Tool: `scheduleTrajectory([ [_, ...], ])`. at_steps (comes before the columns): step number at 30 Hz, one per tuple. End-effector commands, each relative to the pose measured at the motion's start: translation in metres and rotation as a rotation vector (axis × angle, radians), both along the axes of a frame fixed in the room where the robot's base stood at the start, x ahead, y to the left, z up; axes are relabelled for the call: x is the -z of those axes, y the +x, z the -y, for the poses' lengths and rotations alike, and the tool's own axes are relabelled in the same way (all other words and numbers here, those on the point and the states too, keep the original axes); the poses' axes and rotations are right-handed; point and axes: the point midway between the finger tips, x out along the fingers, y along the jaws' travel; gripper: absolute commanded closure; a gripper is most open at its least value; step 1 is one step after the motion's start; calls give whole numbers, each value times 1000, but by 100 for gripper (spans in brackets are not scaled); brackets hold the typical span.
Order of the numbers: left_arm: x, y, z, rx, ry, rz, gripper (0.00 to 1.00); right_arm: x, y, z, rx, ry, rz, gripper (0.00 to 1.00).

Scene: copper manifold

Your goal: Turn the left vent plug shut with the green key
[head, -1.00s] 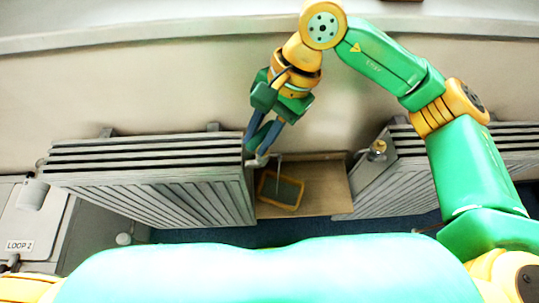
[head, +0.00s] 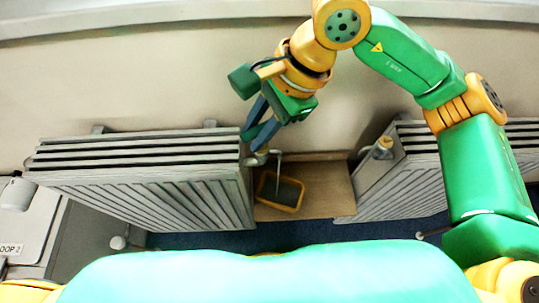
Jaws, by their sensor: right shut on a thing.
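My right gripper (head: 256,134) reaches down from the upper right to the right end of the left radiator (head: 150,180). Its blue-grey fingers are shut on the green key (head: 252,132), of which only a small green part shows between them. The left vent plug (head: 262,156) is a small metal fitting at the radiator's upper right corner, just below the fingertips and partly hidden. I cannot tell whether the key is seated on it. My left gripper is out of view.
An orange-rimmed tray (head: 280,192) lies on the brown board (head: 325,186) between the radiators. A thin pale pipe (head: 279,170) stands beside it. The right radiator (head: 405,180) has a brass-coloured fitting (head: 383,146) at its near corner. The wall (head: 120,80) runs behind.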

Motion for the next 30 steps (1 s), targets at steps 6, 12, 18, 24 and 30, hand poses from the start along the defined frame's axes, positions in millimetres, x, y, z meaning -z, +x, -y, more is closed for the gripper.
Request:
scheduleTrajectory([
  [6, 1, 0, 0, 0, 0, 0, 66, 3, -1, 0, 6, -6, -8, 100],
  [12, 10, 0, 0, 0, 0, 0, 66, 6, -1, 0, 57, -7, -5, 100],
  [18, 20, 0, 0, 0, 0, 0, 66, 6, 0, -1, 174, -5, -6, 100],
  [24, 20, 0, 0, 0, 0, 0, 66, 4, 0, -1, 203, -5, -9, 100],
  [30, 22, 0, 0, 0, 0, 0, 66, 5, 0, -1, 212, -6, -8, 100],
])
